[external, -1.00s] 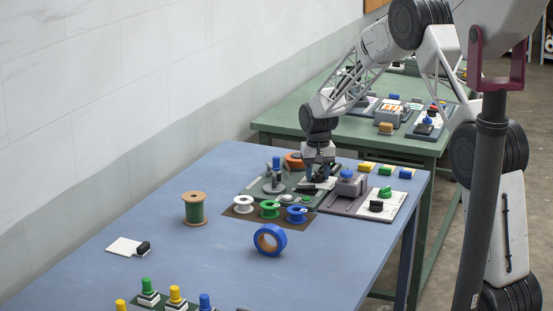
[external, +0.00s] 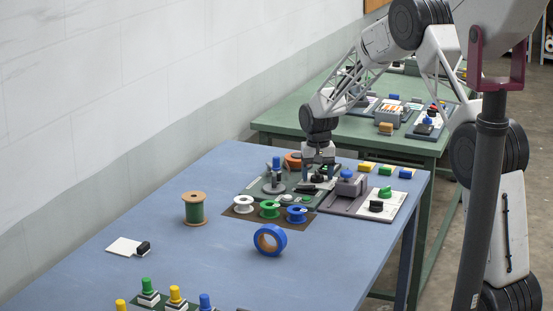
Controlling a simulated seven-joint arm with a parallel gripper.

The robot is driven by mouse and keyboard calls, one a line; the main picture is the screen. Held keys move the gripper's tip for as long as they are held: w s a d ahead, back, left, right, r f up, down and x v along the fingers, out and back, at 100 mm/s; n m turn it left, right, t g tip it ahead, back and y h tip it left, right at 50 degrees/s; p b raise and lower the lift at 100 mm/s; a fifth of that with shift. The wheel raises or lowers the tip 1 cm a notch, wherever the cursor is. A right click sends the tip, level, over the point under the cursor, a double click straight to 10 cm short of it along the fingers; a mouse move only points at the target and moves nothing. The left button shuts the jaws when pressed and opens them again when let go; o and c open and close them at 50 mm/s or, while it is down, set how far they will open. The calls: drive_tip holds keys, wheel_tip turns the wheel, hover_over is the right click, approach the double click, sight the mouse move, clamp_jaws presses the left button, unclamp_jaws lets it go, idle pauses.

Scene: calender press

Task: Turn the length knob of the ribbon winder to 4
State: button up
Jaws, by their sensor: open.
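The ribbon winder appears to be the dark green-based unit (external: 255,190) at the far end of the blue table. A post with a blue top (external: 276,165) stands on its left part. My gripper (external: 318,174) points down over the right part of this unit, close above or around a small dark part there. The jaws are open. The length knob, its scale and its setting cannot be made out; the gripper hides part of that area. Whether the fingers touch anything cannot be told.
White, green and blue spools (external: 269,209) sit on a brown mat in front. A grey unit with a white panel (external: 375,203) stands right. A blue tape roll (external: 270,240), a green thread spool (external: 194,208) and an orange roll (external: 293,160) are nearby. The table's left middle is mostly clear.

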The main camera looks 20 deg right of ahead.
sight(318, 173)
drive_tip(key=shift+r, duration=0.15)
drive_tip(key=shift+r, duration=3.8)
drive_tip(key=shift+s+r, duration=0.25)
drive_tip(key=s+d+r, duration=0.1)
drive_tip(key=s+r, duration=0.4)
drive_tip(key=s, duration=0.4)
drive_tip(key=s+d+r+n+t, duration=0.1)
drive_tip(key=s+r, duration=0.5)
drive_tip(key=s, duration=0.3)
drive_tip(key=s+d+r, duration=0.1)
drive_tip(key=s+r, duration=0.4)
drive_tip(key=s, duration=0.4)
drive_tip(key=s+d+n+t, duration=0.1)
drive_tip(key=s+d, duration=0.1)
drive_tip(key=s, duration=2.8)
drive_tip(key=shift+f+n+t, duration=0.3)
drive_tip(key=shift+f+n, duration=0.1)
drive_tip(key=shift+f, duration=0.05)
